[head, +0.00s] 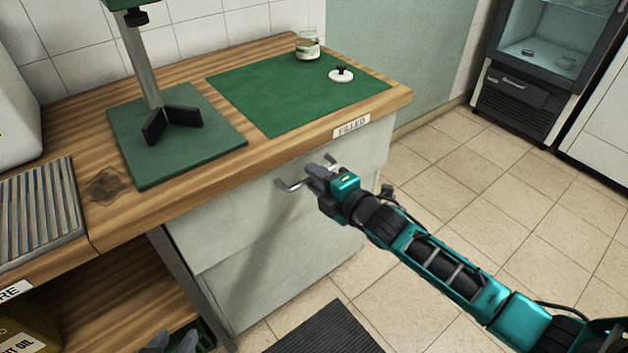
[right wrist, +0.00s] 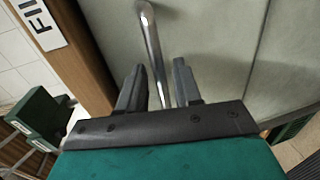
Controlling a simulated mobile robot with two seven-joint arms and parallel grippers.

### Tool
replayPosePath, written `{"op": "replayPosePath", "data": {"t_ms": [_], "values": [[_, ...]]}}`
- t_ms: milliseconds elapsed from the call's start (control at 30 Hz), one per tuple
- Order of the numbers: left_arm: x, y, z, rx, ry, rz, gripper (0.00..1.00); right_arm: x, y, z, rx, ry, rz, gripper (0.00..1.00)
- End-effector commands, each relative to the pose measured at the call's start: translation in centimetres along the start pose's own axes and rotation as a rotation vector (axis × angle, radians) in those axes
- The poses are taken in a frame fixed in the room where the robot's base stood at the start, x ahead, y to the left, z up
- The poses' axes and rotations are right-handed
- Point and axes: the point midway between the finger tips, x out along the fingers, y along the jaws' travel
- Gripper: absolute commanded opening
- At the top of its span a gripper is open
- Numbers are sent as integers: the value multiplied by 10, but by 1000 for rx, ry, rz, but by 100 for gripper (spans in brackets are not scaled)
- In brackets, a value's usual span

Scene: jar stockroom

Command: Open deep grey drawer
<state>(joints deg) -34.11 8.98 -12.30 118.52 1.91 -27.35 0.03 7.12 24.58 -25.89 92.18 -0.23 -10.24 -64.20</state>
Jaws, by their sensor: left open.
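The grey drawer (head: 225,215) is the upper front of the grey cabinet under the wooden worktop, and it looks shut. Its metal bar handle (head: 290,185) sticks out near the top and also shows in the right wrist view (right wrist: 151,40). My right gripper (head: 312,176) is at the handle. In the right wrist view its two fingers (right wrist: 158,88) stand apart on either side of the bar, with a gap visible, so it is around the handle but not closed on it.
A second grey front (head: 260,275) lies below. On the worktop (head: 85,205) are a green mat (head: 270,105) with a glass jar (head: 307,46) and white lid (head: 341,74), a stand (head: 150,80) and a ribbed metal tray (head: 40,215). Tiled floor (head: 500,190) is open at right; a dark mat (head: 325,330) lies in front.

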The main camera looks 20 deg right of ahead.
Motion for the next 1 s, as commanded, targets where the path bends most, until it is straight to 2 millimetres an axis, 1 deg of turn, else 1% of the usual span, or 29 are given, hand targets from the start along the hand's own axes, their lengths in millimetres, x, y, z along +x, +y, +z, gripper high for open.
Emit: {"op": "replayPosePath", "data": {"t_ms": [33, 167, 467, 800, 1000], "values": [[2, 0, 2, 0, 0, 0, 43, 5, -1, 0, 0, 0, 1, 34], [2, 0, 3, 0, 0, 0, 43, 11, 0, 0, 0, 1, -1, 34], [2, 1, 2, -7, 2, -1, 43, 12, 0, 0, 0, 0, -1, 33], [3, 2, 1, -12, 5, 0, 43, 12, 0, 0, 1, 0, -1, 0], [3, 2, 0, -11, 8, -1, 43, 12, 0, 0, 1, 0, -1, 0]]}}
